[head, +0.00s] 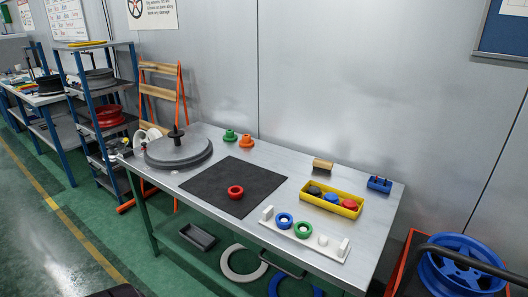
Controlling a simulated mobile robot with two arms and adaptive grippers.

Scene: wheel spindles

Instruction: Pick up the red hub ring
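The red hub ring (235,192) lies flat on the black mat (225,174) near its front right part, with nothing touching it from above. Neither of my grippers shows in the head view. A small dark shape at the bottom edge is too cut off to identify.
The metal table (262,150) carries a grey wheel disc with a spindle (178,150), green (230,136) and orange (246,141) flanged pieces, a white rack with blue and green rings (323,249), a yellow tray (346,211), a brush (322,166) and a blue block (379,184). A blue wheel (462,264) stands right.

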